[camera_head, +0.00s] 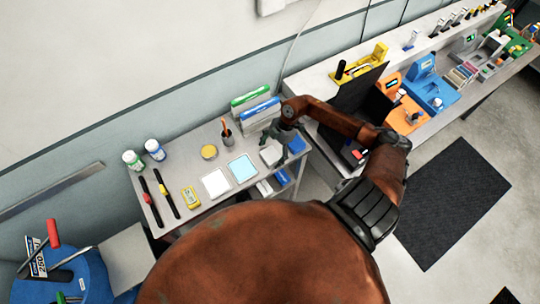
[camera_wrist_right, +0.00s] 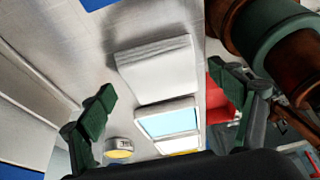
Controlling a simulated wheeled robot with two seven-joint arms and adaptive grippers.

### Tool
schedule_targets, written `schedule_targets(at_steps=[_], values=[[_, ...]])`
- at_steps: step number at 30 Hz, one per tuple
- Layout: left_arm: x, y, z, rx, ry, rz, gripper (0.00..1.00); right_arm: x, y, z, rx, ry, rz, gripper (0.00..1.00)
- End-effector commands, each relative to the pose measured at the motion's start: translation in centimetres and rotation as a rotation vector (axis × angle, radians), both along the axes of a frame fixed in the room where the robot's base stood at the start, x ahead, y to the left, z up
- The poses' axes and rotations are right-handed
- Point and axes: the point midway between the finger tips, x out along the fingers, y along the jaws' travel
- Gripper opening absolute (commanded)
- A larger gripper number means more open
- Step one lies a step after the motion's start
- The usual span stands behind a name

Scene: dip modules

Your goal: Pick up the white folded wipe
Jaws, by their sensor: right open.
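The white folded wipe (camera_wrist_right: 160,70) lies on the grey worktop, a pale block with layered edges in the right wrist view. It also shows in the head view (camera_head: 270,154), partly beside my gripper. My right gripper (camera_wrist_right: 165,108) is open, with its two dark green fingers spread to the left and right of the picture. In the head view my right gripper (camera_head: 285,139) is over the right end of the small table, close to the wipe. No contact with the wipe is visible. My left gripper is not in view.
A light blue pad in a white frame (camera_wrist_right: 168,122) lies beside the wipe, with a round yellow tin (camera_head: 209,152) nearby. A white pad (camera_head: 216,182), two bottles (camera_head: 155,150), a pen cup (camera_head: 227,140) and upright green and blue boxes (camera_head: 259,110) share the table.

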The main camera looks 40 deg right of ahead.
Motion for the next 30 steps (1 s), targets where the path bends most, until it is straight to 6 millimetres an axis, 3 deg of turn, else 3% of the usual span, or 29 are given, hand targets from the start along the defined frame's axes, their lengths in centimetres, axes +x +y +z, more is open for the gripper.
schedule_targets(at_steps=[2,18,30], values=[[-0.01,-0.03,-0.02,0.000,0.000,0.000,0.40,0.00,-0.01,0.01,0.000,0.000,0.000,0.84],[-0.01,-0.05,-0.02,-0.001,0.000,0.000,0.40,-0.01,-0.03,0.04,0.000,0.000,0.000,0.47],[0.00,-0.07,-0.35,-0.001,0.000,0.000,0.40,0.05,-0.11,0.68,-0.001,-0.001,0.001,0.47]])
